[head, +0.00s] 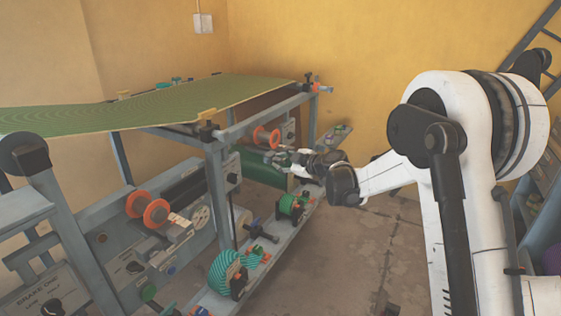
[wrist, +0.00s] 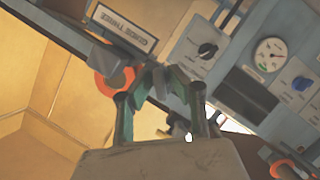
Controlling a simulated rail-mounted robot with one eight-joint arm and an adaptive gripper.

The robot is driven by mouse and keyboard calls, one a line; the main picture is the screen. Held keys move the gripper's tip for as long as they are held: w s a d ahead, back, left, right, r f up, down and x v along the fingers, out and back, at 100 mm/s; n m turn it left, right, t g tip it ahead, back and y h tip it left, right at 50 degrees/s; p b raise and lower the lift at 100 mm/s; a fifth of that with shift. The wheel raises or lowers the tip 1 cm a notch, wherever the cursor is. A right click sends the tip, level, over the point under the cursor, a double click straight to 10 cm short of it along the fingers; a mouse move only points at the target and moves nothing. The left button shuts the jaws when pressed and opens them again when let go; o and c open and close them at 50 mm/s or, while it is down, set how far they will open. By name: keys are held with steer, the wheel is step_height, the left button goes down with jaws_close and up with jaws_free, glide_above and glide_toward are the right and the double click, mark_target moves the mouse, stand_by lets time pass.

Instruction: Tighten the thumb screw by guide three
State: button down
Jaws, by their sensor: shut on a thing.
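My gripper (head: 279,158) reaches into the far end of the press, just below an orange-flanged guide roller (head: 262,138). In the wrist view my gripper's fingers (wrist: 164,84) come together at the press rail, shut on a small part taken to be the thumb screw. The fingers hide nearly all of it, so its seating cannot be told. An orange ring (wrist: 127,77) shows just left of the fingertips. A name plate (wrist: 125,28) sits above it on the rail; its lettering is upside down and hard to read.
A control panel with a dial gauge (wrist: 270,54) and black knob (wrist: 207,50) lies right of the fingers. Green striped rolls (head: 226,272) stand on the low shelf. A green sheet (head: 160,103) covers the press top. The floor (head: 345,250) is clear.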

steer(key=m+g, duration=0.2)
steer(key=m, duration=0.2)
steer(key=shift+m+g+y, duration=0.3)
steer(key=shift+g+y, duration=0.1)
steer(key=m+g, duration=0.1)
steer(key=m, duration=0.1)
steer(key=m+g+y, duration=0.1)
steer(key=m, duration=0.1)
steer(key=shift+d+g+y, duration=0.1)
steer(key=shift+g+y, duration=0.2)
steer(key=shift+g, duration=0.1)
steer(key=m+g+y, duration=0.1)
steer(key=m, duration=0.1)
steer(key=m+g+y, duration=0.1)
steer(key=m, duration=0.1)
steer(key=shift+f+m+b, duration=0.1)
steer(key=shift+m+b, duration=0.25)
steer(key=shift+m, duration=0.05)
steer(key=m+y, duration=0.1)
steer(key=m, duration=0.1)
steer(key=shift+m+g+b, duration=0.3)
steer(key=shift+g+b, duration=0.1)
steer(key=shift+m+y+b, duration=0.45)
steer(key=shift+m+y, duration=0.45)
steer(key=shift+m, duration=0.7)
steer(key=c, duration=1.8)
jaws_free()
